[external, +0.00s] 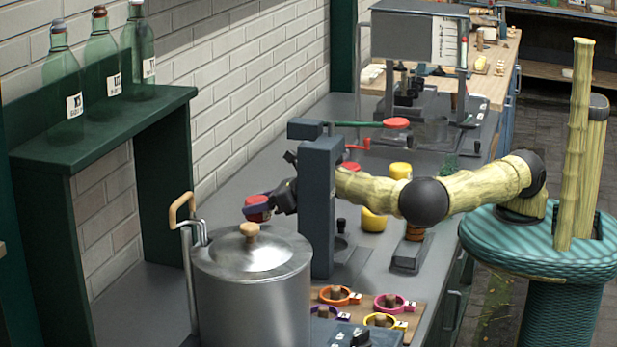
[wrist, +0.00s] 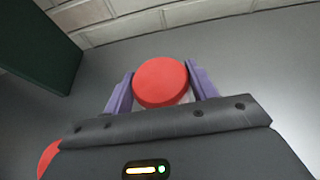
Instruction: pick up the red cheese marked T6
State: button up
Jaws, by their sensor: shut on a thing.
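A round red cheese (wrist: 161,82) sits between the purple fingers of my gripper (wrist: 161,92) in the wrist view, with a finger on each side of it. In the external view the cheese (external: 257,202) shows red between the purple fingers, behind the metal churn's lid. My gripper (external: 257,209) is shut on it. No T6 mark can be read on the cheese in either view. How high it is above the counter cannot be told.
A metal churn (external: 250,285) stands in front of my gripper. A green shelf (external: 110,125) with bottles stands left. A grey post (external: 318,205) stands beside my forearm. Yellow cheeses (external: 374,220) sit behind. Another red thing (wrist: 47,158) shows at the wrist view's lower left.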

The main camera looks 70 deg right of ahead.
jog(key=d+b, duration=0.2)
jog(key=d, duration=1.3)
jog(key=shift+s+d, duration=0.1)
jog(key=shift+d, duration=0.05)
